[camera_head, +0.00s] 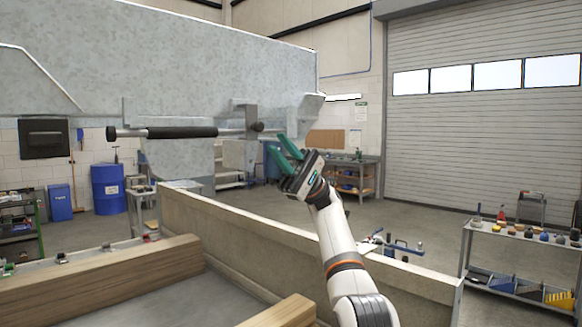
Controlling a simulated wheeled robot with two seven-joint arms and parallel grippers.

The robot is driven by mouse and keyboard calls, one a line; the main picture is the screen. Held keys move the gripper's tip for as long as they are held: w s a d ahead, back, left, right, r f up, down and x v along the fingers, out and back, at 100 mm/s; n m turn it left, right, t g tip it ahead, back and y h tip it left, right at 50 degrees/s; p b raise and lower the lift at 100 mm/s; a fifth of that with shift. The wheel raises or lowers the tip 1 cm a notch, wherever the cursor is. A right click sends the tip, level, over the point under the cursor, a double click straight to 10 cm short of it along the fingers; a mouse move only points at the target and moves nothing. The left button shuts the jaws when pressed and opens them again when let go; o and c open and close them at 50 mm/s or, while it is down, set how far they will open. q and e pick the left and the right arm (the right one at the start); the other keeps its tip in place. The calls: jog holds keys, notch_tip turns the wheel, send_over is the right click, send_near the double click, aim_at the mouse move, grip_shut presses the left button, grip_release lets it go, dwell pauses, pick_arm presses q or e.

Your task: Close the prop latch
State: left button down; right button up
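A horizontal metal prop bar with a black sleeve (182,132) runs below the large grey metal panel (200,60). An upright grey bracket (251,120) sits around or against the bar's right end, beside a dark round knob (258,127); it looks like the prop latch, but I cannot tell its exact position. My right gripper (275,142) has green fingers with a visible gap between them. It is open and empty, just right of and slightly below the knob, and appears apart from it. My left gripper is out of view.
A long wooden-looking side wall (300,240) crosses in front, under my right arm. Wooden beams (110,280) lie at the lower left. A shelf cart (520,245) stands at the right, and a blue barrel (107,188) stands behind. Open floor lies beyond the wall.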

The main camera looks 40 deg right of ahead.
jog(key=shift+v, duration=2.15)
jog(key=shift+f, duration=0.15)
